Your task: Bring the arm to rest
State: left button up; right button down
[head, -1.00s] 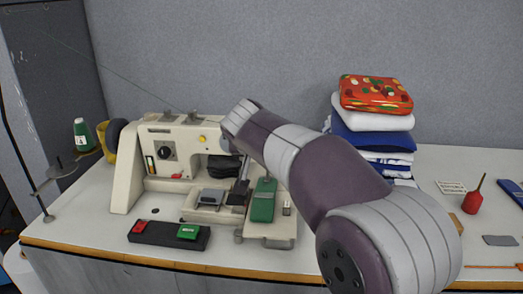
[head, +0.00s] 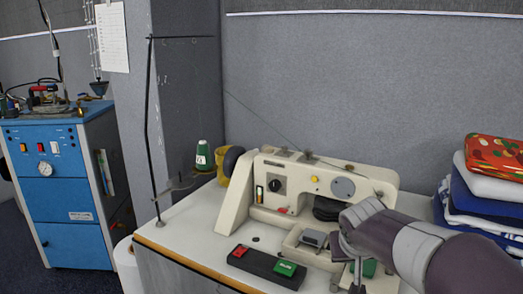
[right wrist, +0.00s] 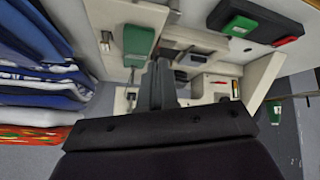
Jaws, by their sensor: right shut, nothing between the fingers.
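My right arm comes in from the lower right of the head view. Its gripper (head: 356,278) points down in front of the sewing machine (head: 240,200), near its right end, partly cut off by the frame's lower edge. In the right wrist view the two dark fingers (right wrist: 158,68) are together with nothing between them. They stand out against the machine's cream body (right wrist: 262,82); I cannot tell the exact gap to it. My left arm and gripper are not in view.
A black switch box (head: 262,268) with red and green buttons lies before the machine. A green block (head: 366,268) is beside the gripper. Folded cloths (head: 488,190) are stacked at right. A thread stand (head: 152,130) rises at the table's left; a blue cabinet (head: 65,200) stands beyond.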

jog(key=s+a+f+n+g+y, duration=0.1)
jog(key=s+a+f+g, duration=0.15)
jog(key=s+f, duration=0.65)
jog(key=s+a+f+g+y, duration=0.1)
jog(key=s+f+g+y, duration=0.15)
jog(key=s+f, duration=0.7)
notch_tip(320, 180, up, 19)
jog(key=p, duration=1.9)
jog(key=shift+d+g+h, duration=0.25)
jog(key=shift+g+h, duration=0.05)
jog(key=shift+h, duration=0.15)
jog(key=shift+w+r, duration=0.1)
